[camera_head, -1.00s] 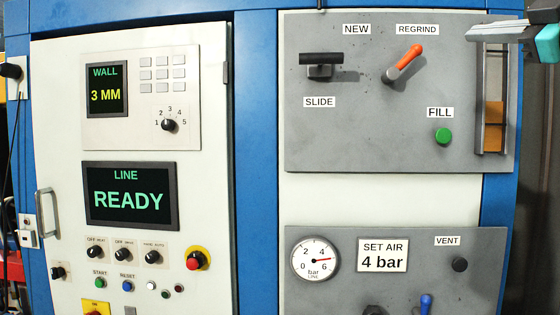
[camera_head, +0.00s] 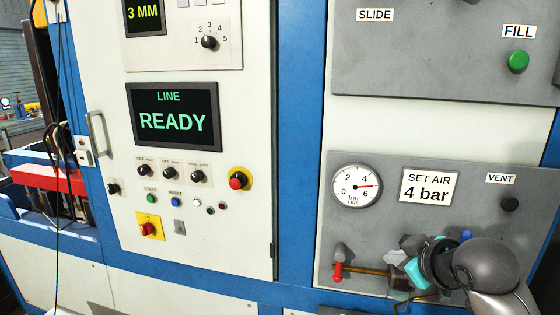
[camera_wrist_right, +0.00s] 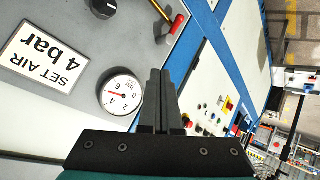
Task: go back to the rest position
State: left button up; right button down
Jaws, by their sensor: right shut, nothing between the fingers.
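My right gripper (camera_head: 398,256) is in the lower right of the head view, in front of the lower grey panel (camera_head: 440,215). Its arm comes in from the lower right corner. In the right wrist view its two dark fingers (camera_wrist_right: 160,85) lie side by side, shut with nothing between them. The pressure gauge (camera_wrist_right: 120,92) and the "SET AIR 4 bar" label (camera_wrist_right: 42,52) show left of the fingers there. I cannot tell how far the gripper is from the panel. My left gripper is not in view.
The gauge (camera_head: 356,186) needle points between 4 and 6. A red-handled valve (camera_head: 338,270) on a brass pipe sits left of my gripper. A blue knob (camera_head: 466,235) is partly hidden behind my arm. The white cabinet door (camera_head: 225,255) reads "READY" and has a handle.

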jog(key=s+a+f+m+g+h, duration=0.1)
jog(key=s+a+f+m+g, duration=0.25)
jog(key=s+f, duration=0.85)
jog(key=s+a+f+m+g, duration=0.3)
jog(key=s+f, duration=0.5)
jog(key=s, duration=0.8)
jog(key=s+f+n+g+b, duration=0.2)
jog(key=f+b, duration=0.7)
jog(key=f, duration=2.4)
pick_arm(q)
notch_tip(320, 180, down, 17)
jog(key=b, duration=0.7)
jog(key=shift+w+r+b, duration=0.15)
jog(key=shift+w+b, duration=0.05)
jog(key=shift+b, duration=0.15)
pick_arm(e)
jog(key=s+d+f+g, duration=0.1)
jog(key=s+d+f, duration=0.2)
jog(key=s+f, duration=1.3)
notch_tip(320, 180, down, 4)
jog(key=shift+d+f, duration=0.1)
jog(key=shift+d, duration=0.05)
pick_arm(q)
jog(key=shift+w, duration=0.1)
pick_arm(e)
jog(key=shift+s+m, duration=0.1)
jog(key=shift+m, duration=0.15)
